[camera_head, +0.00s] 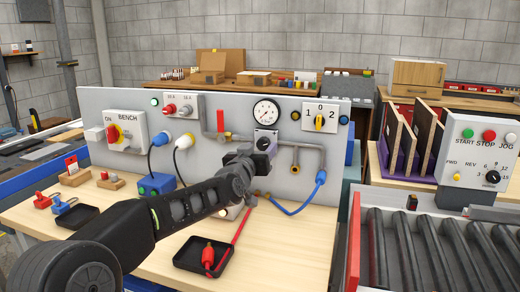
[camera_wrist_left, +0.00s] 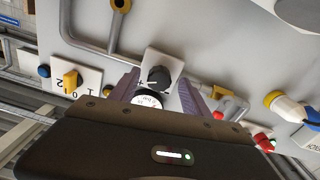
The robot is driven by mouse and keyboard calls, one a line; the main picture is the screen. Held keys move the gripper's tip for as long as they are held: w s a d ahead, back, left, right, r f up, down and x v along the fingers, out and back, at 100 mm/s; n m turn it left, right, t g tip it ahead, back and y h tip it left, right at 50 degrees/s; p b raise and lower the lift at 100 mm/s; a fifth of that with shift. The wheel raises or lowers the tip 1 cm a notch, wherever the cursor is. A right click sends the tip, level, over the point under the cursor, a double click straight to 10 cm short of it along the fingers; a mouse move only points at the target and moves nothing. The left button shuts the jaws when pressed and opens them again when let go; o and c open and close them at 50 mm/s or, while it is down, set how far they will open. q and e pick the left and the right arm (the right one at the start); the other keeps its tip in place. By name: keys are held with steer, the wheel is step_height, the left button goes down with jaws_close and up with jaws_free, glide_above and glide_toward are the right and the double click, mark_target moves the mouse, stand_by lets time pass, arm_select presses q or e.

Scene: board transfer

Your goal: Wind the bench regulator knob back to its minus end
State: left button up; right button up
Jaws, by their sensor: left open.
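The regulator knob (camera_wrist_left: 159,76) is black and round, on a pale square plate on the bench's upright panel. In the left wrist view, a light mark on it points left. The round white gauge (camera_head: 266,111) sits just above it in the head view. My left gripper (camera_wrist_left: 158,92) is open, with its grey-purple fingers on either side of the knob; I cannot tell whether they touch it. In the head view, my left gripper (camera_head: 259,151) is at the panel below the gauge and hides most of the knob. My right gripper is not in view.
A grey pipe (camera_head: 308,147) runs beside the knob. A black tray (camera_head: 187,264) and a blue hose (camera_head: 301,210) are below.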

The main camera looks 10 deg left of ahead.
arm_select(q)
steer(key=shift+c, duration=0.4)
jaws_close()
stand_by(0.4)
